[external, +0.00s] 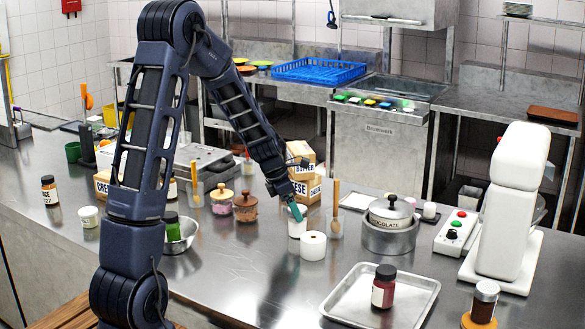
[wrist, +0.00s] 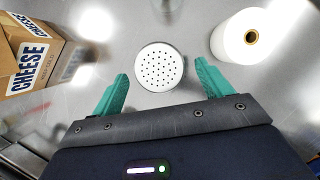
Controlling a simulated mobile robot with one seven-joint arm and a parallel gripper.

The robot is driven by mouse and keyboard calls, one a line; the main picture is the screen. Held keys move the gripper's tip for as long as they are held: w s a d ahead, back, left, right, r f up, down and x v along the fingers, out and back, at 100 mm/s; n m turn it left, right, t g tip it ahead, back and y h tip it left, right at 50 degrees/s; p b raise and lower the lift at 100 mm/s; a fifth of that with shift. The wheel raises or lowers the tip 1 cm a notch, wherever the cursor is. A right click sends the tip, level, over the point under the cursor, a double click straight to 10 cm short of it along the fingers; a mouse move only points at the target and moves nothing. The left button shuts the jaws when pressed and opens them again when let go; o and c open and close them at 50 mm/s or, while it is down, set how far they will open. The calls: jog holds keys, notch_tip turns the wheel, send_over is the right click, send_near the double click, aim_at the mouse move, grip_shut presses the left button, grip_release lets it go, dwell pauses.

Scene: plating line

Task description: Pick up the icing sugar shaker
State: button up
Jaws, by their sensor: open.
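The icing sugar shaker (wrist: 158,72) shows in the wrist view as a round white top with many small dark holes. It lies just ahead of and between the two teal fingers of my gripper (wrist: 162,84), which are spread apart and empty. In the external view the shaker (external: 297,229) is a white cylinder upright on the steel counter, partly covered by my gripper (external: 296,212), which is right above it. Whether a finger touches it I cannot tell. Its label is not visible.
A white paper roll (external: 313,247) stands close beside the shaker, at right in the wrist view. A cheese box (wrist: 32,55) is at left there. A wooden-handled utensil (external: 336,212), a chocolate pot (external: 390,232) and lidded jars (external: 246,207) stand nearby.

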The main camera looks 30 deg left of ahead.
jog(key=shift+x, duration=2.65)
jog(key=shift+d, duration=0.1)
jog(key=c, duration=1.1)
jog(key=shift+r, duration=0.1)
jog(key=shift+r, duration=0.1)
